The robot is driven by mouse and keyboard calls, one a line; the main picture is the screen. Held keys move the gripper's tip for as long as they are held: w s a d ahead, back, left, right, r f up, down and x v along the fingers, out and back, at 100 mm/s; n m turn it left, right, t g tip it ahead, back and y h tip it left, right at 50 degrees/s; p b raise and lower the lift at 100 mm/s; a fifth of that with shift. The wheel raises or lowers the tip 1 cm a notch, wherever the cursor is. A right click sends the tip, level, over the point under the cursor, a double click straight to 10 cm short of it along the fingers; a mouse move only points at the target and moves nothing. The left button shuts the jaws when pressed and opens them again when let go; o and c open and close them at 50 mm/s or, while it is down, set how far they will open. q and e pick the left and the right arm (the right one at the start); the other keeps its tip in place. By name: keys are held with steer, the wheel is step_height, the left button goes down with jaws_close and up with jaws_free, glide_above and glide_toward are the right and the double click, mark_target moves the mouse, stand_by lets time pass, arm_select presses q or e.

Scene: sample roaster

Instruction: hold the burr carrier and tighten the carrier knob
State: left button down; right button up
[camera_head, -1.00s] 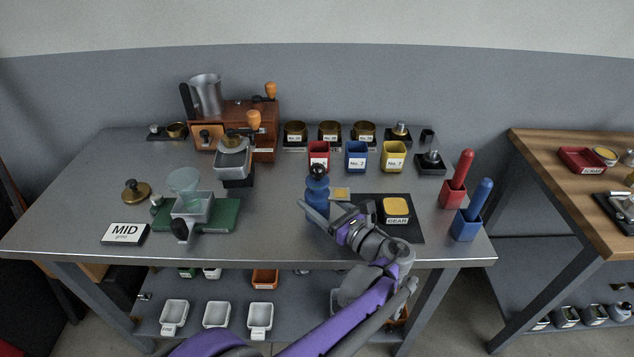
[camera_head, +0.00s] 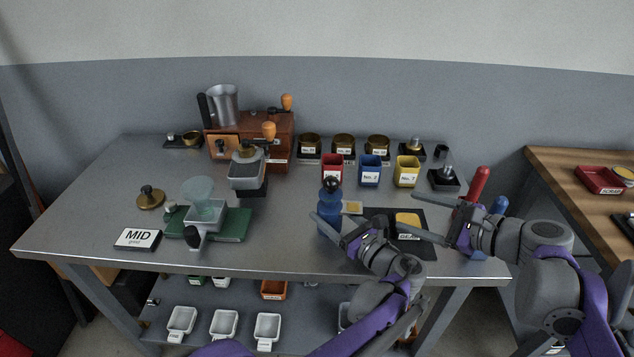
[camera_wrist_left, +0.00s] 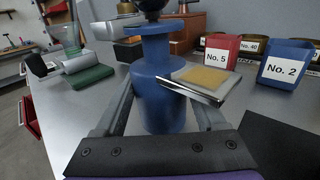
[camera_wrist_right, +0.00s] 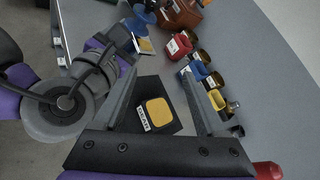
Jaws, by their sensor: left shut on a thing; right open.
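The burr carrier (camera_head: 329,219) is a blue, bottle-shaped body standing upright near the table's front edge. The dark round carrier knob (camera_head: 330,183) sits on its top. My left gripper (camera_head: 338,222) is shut on the carrier's lower body. In the left wrist view the fingers flank the blue body (camera_wrist_left: 163,100), and the knob (camera_wrist_left: 152,8) is cut by the top edge. My right gripper (camera_head: 408,212) is open and empty, to the right of the carrier, over the dark mat. In the right wrist view the carrier (camera_wrist_right: 142,18) is at the top, beyond the fingers.
The dark mat (camera_head: 418,250) bears a yellow-topped GEAR block (camera_head: 408,222). Red (camera_head: 332,168), blue (camera_head: 370,172) and yellow (camera_head: 406,172) bins stand behind.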

mark_target(331, 184)
steer(key=w+a+g+y, duration=0.2)
steer(key=a, duration=0.2)
steer(key=w+a+g+y, duration=0.3)
steer(key=a, duration=0.1)
steer(key=w+a+g+y, duration=0.2)
steer(key=a+g+y, duration=0.1)
steer(key=a, duration=0.1)
steer(key=shift+w+a+r+m, duration=0.15)
steer(key=shift+a+r+m, duration=0.05)
steer(key=shift+m, duration=0.1)
steer(key=shift+a+f+g, duration=0.1)
steer(key=shift+a+g, duration=0.2)
steer(key=a, duration=0.7)
steer(key=shift+w, duration=0.3)
jaws_close()
